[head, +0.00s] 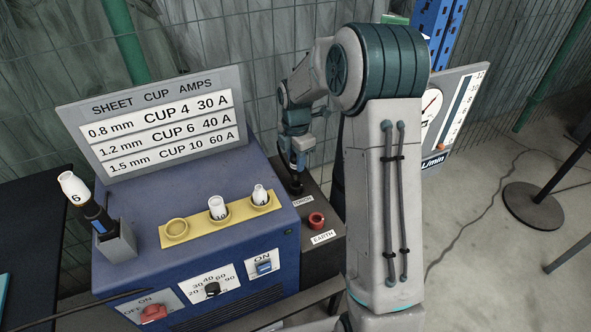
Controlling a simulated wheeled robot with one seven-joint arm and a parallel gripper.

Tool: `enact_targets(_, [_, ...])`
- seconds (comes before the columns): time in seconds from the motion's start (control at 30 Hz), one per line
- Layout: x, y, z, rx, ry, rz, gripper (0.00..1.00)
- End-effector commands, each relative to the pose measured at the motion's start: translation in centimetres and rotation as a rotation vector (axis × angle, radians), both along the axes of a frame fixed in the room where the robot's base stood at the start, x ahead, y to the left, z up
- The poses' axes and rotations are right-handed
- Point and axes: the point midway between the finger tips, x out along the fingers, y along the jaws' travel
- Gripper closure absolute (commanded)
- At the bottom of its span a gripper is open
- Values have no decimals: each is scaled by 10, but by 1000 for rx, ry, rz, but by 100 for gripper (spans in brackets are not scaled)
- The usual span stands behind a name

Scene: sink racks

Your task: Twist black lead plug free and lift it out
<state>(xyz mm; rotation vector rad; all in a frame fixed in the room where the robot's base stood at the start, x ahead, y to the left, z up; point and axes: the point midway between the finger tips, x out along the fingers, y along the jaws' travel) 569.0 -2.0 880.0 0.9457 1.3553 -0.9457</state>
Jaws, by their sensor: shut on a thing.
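The black lead plug (296,188) is small and dark in the head view, at the socket behind the TORCH label (303,201). My gripper (298,172) points down over it from behind the blue machine's right side and is shut on the plug. The fingertips and the plug's seat in the socket are small and partly hidden, so I cannot tell whether the plug has turned. A red round socket (317,220) with an EARTH label (323,237) sits just in front of it on the same dark panel.
The blue machine (193,225) carries a yellow cup rack (200,228) and a sign board (160,118) close on the left. A torch stands in a grey holder (118,243) farther left. A flow gauge (450,110) is at the right. A round stand base (533,206) is on the floor.

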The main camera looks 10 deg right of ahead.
Motion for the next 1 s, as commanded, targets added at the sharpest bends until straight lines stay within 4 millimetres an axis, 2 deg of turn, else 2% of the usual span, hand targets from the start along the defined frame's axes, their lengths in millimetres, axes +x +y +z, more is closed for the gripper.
enact_targets(0.1, [1,-1,24,0,-4,-2,96])
enact_targets(0.3, [0,0,49,1,-2,0,96])
enact_targets(1.0, [0,0,80,0,-1,-1,96])
